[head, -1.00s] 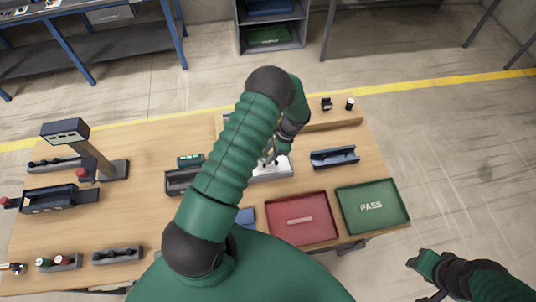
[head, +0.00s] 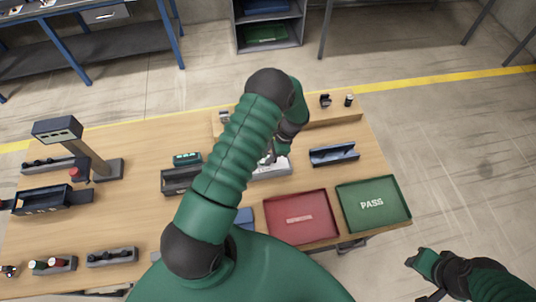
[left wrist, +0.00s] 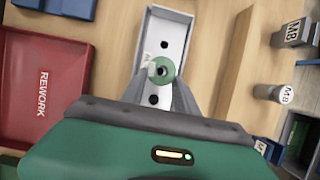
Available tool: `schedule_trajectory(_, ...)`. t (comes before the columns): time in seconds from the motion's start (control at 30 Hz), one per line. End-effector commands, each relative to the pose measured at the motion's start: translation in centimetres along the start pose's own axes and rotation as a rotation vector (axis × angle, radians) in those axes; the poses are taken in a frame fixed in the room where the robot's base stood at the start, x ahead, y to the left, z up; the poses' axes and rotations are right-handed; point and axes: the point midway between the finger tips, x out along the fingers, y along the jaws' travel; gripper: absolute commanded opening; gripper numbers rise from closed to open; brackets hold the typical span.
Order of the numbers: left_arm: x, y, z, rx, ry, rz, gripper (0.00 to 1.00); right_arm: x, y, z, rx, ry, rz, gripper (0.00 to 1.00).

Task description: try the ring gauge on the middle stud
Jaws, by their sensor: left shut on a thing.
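In the left wrist view a small green ring gauge (left wrist: 161,69) is between the fingertips of my left gripper (left wrist: 160,76), which is shut on it. Behind the ring is a pale grey plate (left wrist: 176,23) with a dark round spot on each side of the ring. The ring covers the plate's middle, where the middle stud would be. I cannot tell whether the ring is around the stud or above it. In the head view my left gripper (head: 268,158) is over the plate (head: 272,171), partly hidden by my arm. My right gripper (head: 420,277) is off the table at lower right; its fingers are unclear.
A red REWORK tray (head: 301,236) and a green PASS tray (head: 394,220) lie at the front right. A dark blue holder (head: 334,154) stands right of the plate. M8-marked pieces (left wrist: 292,33) stand on a wooden ledge (left wrist: 236,75) beside it. A stand (head: 88,150) is at left.

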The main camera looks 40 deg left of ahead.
Motion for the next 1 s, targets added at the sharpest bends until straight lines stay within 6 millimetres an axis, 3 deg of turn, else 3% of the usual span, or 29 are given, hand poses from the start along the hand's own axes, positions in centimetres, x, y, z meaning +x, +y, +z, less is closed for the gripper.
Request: schedule_trajectory(1.0, 0.74, 0.05, -0.23, 0.001, 0.000, 0.000, 0.00, 0.82, 0.00, 0.20, 0.000, 0.000, 0.000, 0.36)
